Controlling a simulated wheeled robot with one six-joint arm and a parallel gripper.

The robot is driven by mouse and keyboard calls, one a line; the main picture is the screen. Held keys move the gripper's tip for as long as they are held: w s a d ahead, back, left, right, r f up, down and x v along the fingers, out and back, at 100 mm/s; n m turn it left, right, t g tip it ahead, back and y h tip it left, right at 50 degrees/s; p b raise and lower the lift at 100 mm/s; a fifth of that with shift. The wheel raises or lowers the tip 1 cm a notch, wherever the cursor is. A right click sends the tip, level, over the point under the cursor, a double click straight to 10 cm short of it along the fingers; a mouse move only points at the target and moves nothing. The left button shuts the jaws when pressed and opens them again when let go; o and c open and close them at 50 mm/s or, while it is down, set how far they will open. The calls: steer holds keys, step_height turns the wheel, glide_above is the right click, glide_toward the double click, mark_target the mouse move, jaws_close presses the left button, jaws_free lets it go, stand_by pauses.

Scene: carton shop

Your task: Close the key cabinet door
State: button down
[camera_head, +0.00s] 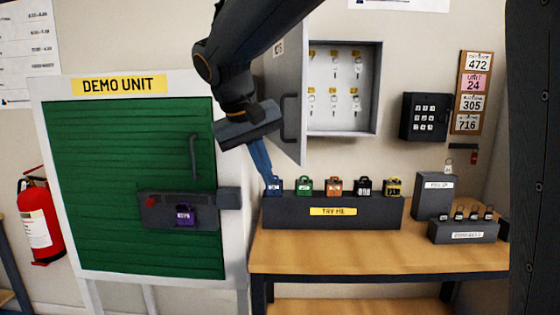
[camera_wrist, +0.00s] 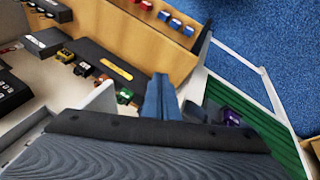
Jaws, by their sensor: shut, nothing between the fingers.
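The key cabinet (camera_head: 377,90) is a grey wall box with keys hanging on hooks under yellow labels. Its door (camera_head: 286,75) is hinged on the left and stands wide open toward the camera. A dark bar handle (camera_head: 290,118) is on the door. My gripper (camera_head: 267,176) is shut and empty, its blue fingers pointing down to the left of the door's lower edge, over the row of padlocks. The shut fingers (camera_wrist: 160,85) also show in the wrist view. Part of the door is hidden behind my arm. I cannot tell whether my gripper touches it.
Several padlocks sit on a dark "TRY ME" stand (camera_head: 380,213) on the wooden bench (camera_head: 350,255) below. A green demo door (camera_head: 120,130) stands left. A keypad box (camera_head: 425,116) and number board (camera_head: 471,92) are right of the cabinet. A fire extinguisher (camera_head: 40,225) is far left.

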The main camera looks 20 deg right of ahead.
step_height(320, 180, up, 11)
steer(key=a+m+t+h+b, duration=0.1)
steer(key=a+m+h, duration=0.1)
steer(key=w+d+f+p, duration=0.3)
steer(key=w+d+f, duration=0.1)
steer(key=d+f, duration=0.3)
steer(key=shift+w+d+f, duration=0.2)
steer(key=shift+d+f, duration=0.05)
steer(key=shift+d, duration=0.45)
